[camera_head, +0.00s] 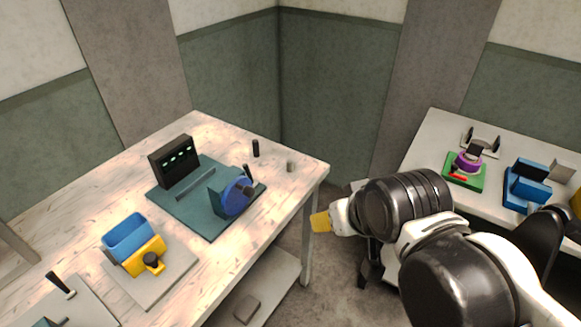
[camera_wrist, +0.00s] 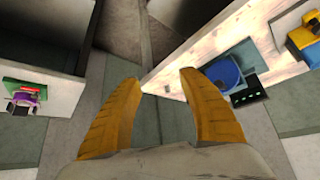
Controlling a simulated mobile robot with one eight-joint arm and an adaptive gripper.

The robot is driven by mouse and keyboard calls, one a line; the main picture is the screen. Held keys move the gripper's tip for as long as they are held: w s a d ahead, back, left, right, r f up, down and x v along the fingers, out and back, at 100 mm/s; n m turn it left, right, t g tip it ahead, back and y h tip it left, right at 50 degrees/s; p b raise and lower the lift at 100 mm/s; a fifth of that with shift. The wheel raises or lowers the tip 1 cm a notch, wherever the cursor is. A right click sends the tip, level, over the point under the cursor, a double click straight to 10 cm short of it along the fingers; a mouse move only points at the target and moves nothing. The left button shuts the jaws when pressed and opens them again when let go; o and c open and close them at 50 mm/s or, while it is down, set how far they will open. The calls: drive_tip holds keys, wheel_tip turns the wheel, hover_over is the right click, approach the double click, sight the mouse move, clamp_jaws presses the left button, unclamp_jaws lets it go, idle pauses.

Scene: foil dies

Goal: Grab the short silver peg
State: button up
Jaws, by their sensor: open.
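A short grey-silver peg (camera_head: 290,166) stands upright near the right corner of the wooden table (camera_head: 200,275). A taller black peg (camera_head: 255,148) stands to its left, a little apart. My gripper (camera_head: 320,222) is off the table's right edge, to the right of the silver peg and lower in the picture. In the wrist view its two yellow fingers (camera_wrist: 160,105) are spread apart with nothing between them.
A teal board (camera_head: 185,208) with a blue wheel (camera_head: 236,196) and a black panel (camera_head: 174,161) lies left of the pegs. A blue and yellow device (camera_head: 146,256) is nearer. A second table (camera_head: 426,145) stands right. The floor between the tables is partly open.

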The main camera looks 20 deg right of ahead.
sight(292, 166)
drive_tip(key=shift+w, duration=0.1)
drive_tip(key=shift+c, duration=0.3)
